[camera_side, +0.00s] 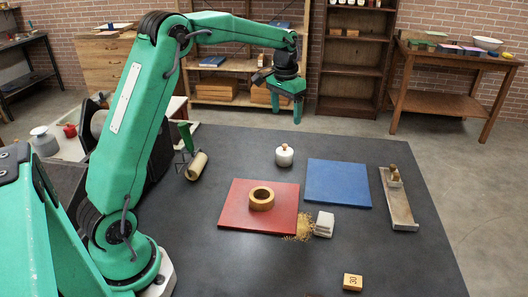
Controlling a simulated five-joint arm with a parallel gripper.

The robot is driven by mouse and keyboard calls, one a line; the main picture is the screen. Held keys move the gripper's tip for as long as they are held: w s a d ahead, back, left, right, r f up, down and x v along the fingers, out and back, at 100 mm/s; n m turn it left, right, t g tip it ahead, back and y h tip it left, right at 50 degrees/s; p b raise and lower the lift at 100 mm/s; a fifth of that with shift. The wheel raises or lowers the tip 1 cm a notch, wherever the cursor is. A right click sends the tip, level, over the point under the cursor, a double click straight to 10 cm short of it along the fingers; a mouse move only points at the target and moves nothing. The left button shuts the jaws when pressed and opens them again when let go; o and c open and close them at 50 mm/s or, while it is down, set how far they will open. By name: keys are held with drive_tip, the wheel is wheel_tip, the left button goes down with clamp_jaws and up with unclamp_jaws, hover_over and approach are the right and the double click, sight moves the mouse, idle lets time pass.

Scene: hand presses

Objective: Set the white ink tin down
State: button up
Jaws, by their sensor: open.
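The white ink tin (284,158), a small round pot with a wooden knob on top, stands upright on the dark table behind the gap between the red and blue boards. My gripper (287,110) hangs above it in the picture, pointing down. Its green fingers are apart, with nothing seen between them. A clear gap shows between the fingertips and the tin's knob.
A red board (234,205) carries a wooden ring (262,205). A blue board (338,183) lies right of it. A long tray (400,209), white folded cloth (324,223), wooden block (352,282) and roller (196,166) are around. The back right of the table is clear.

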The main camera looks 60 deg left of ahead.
drive_tip(key=s+d+r+t, duration=0.1)
drive_tip(key=s+d+r, duration=0.35)
drive_tip(key=s, duration=0.35)
drive_tip(key=s+d+r+t, duration=0.1)
drive_tip(key=s+d+r, duration=0.35)
drive_tip(key=s, duration=0.25)
drive_tip(key=s+d+f+t, duration=0.1)
drive_tip(key=s+d+f, duration=0.1)
drive_tip(key=s, duration=0.5)
drive_tip(key=s+d+f+m+t, duration=0.1)
drive_tip(key=s+d+f, duration=0.1)
drive_tip(key=s, duration=0.6)
drive_tip(key=shift+d+f+t, duration=0.25)
drive_tip(key=shift+d+t, duration=0.05)
